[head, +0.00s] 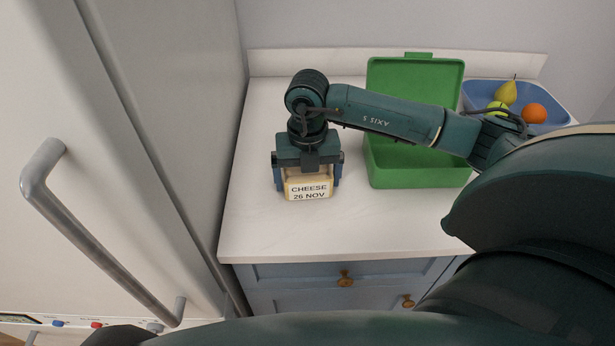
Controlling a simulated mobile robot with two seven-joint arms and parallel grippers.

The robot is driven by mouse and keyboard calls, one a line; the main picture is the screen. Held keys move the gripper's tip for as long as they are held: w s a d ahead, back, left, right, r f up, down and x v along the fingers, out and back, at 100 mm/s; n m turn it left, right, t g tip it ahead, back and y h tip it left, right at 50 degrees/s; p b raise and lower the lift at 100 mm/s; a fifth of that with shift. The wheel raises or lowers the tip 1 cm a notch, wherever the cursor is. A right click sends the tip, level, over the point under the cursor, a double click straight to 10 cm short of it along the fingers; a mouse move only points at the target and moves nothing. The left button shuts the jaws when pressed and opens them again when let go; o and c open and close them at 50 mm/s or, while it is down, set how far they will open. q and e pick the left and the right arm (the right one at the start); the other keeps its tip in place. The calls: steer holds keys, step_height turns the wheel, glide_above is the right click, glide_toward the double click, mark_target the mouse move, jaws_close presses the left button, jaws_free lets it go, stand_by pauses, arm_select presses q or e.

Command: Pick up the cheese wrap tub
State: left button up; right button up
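The cheese wrap tub (308,189) is a small pale yellow-tan box with a white label reading "CHEESE 26 NOV". It is at the left part of the white counter, upright. My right gripper (308,178) points down over it, with one finger at its left side and one at its right side. The gripper body hides the back and most of the top of the tub. The fingers lie close against its sides, but I cannot tell whether they press on it. My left gripper is not in view.
A green open lunch box (415,178) stands right of the tub, partly behind my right arm. A blue tray (555,98) with fruit is at the back right. A tall white fridge (160,100) with a grey handle borders the counter's left. The counter's front (340,240) is clear.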

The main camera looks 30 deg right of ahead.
steer(key=c, duration=0.7)
